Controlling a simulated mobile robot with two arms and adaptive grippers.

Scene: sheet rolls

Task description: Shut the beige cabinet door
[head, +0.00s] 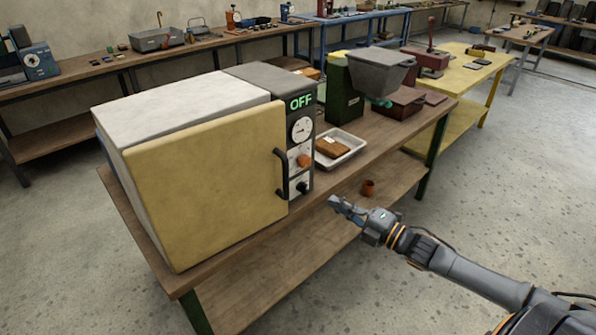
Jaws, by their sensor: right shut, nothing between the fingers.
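The beige cabinet door (208,180) is on the front of a white and grey oven-like cabinet (180,101) on the wooden bench. It lies flat against the front or very nearly so; I cannot tell whether a thin gap is left at its right edge. A black upright handle (281,176) is at the door's right side, by the control panel. My right gripper (338,204) is shut and empty, in front of the bench, to the right of the handle and apart from the door. My left gripper is not in view.
The dark panel (301,140) reads OFF above a dial and knobs. A white tray (337,151) with a brown block and a green machine with a grey hopper (376,72) stand to its right. A small orange-brown cup (368,187) shows near my right gripper. Floor at right is clear.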

